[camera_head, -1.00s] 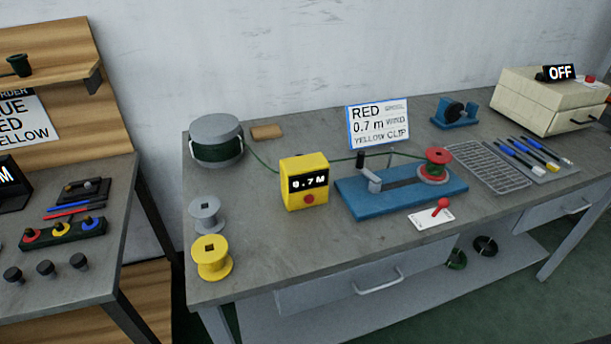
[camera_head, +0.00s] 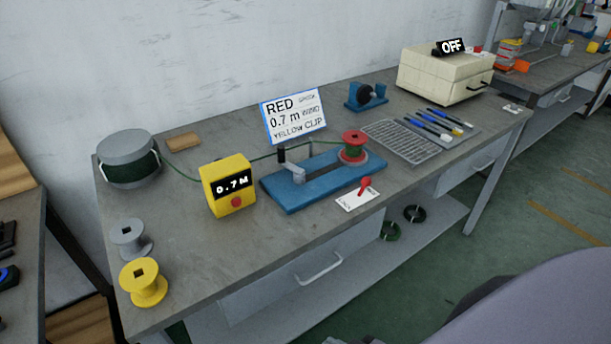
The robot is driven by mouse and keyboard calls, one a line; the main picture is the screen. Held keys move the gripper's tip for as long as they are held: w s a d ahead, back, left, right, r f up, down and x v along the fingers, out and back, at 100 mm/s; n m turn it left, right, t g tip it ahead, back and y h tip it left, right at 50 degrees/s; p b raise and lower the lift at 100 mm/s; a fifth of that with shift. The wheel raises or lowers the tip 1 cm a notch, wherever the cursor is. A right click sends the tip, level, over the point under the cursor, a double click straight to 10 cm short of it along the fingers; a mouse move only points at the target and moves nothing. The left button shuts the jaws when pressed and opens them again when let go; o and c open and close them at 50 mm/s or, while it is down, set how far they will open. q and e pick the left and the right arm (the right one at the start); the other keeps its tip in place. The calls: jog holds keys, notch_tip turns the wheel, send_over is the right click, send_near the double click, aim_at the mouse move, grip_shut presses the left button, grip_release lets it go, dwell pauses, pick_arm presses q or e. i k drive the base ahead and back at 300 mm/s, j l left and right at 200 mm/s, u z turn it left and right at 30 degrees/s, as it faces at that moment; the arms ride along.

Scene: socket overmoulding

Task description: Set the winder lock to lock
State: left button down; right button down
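The winder has a blue base (camera_head: 300,190) with a grey crank (camera_head: 291,168) at its left end. A red spool (camera_head: 353,142) with green wire on it sits at its right end. A red-knobbed lever (camera_head: 365,184) stands on a small white labelled plate (camera_head: 357,200) in front of the winder. The lettering on this plate is too small to read, and I cannot tell which setting the lever is at. Green wire runs from the big reel (camera_head: 128,160) past the yellow meter (camera_head: 229,186), which reads 0.7 M, to the spool. Neither gripper is in view.
A sign (camera_head: 293,115) stands behind the winder. Grey (camera_head: 130,240) and yellow (camera_head: 143,282) spools stand at the left. The bench front is clear.

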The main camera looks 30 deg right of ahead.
aim_at(365, 181)
jog(key=z, duration=1.3)
jog(key=l+u, duration=0.1)
jog(key=u, duration=0.4)
jog(key=i+l+u, duration=0.1)
jog(key=l+u, duration=0.75)
jog(key=l, duration=0.6)
jog(key=l+u, duration=0.25)
jog(key=l, duration=1.15)
jog(key=k+l, duration=0.15)
jog(key=l, duration=0.35)
jog(key=l+u, duration=0.1)
jog(key=l, duration=0.45)
